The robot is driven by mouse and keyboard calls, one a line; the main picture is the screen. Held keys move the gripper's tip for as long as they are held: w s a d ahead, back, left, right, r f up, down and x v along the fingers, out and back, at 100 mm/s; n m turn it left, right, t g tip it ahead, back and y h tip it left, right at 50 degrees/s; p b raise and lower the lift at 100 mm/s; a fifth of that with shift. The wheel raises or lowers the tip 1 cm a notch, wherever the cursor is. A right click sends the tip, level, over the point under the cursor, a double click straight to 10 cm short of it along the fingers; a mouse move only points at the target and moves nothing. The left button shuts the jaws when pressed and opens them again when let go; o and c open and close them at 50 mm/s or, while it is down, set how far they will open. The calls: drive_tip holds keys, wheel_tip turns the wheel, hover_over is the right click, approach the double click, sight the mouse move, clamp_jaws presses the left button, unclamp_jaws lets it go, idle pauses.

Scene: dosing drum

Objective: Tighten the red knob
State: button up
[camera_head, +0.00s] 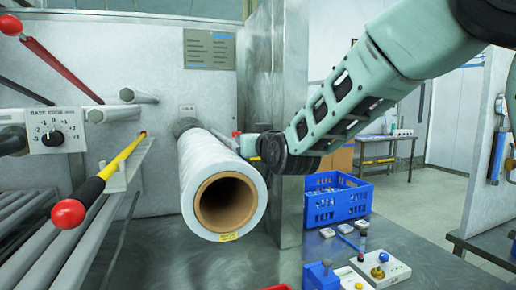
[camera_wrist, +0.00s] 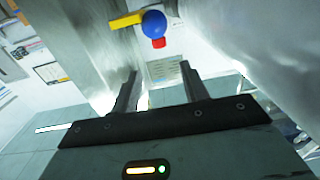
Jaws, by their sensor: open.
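In the wrist view my gripper (camera_wrist: 160,84) is open, with nothing between its two dark fingers. Beyond the fingertips are a small red part (camera_wrist: 159,43), a blue ball (camera_wrist: 154,24) and a yellow bar (camera_wrist: 126,19), all apart from the fingers. I cannot tell whether this red part is the red knob. In the head view red ball knobs top a red lever (camera_head: 10,25) and a yellow-black lever (camera_head: 68,213) at left, far from my arm. The white roll (camera_head: 222,185) hides my fingers there; a sliver of red (camera_head: 236,134) shows behind it.
The roll sticks out from the grey machine panel (camera_head: 150,60), next to a steel post (camera_head: 290,120). A blue crate (camera_head: 338,203) and a white box with a blue knob and a joystick (camera_head: 380,268) stand on the metal table (camera_head: 425,265) at right.

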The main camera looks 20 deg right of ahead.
drive_tip(key=shift+s+d, duration=0.1)
drive_tip(key=shift+s, duration=2.05)
drive_tip(key=shift+r, duration=0.1)
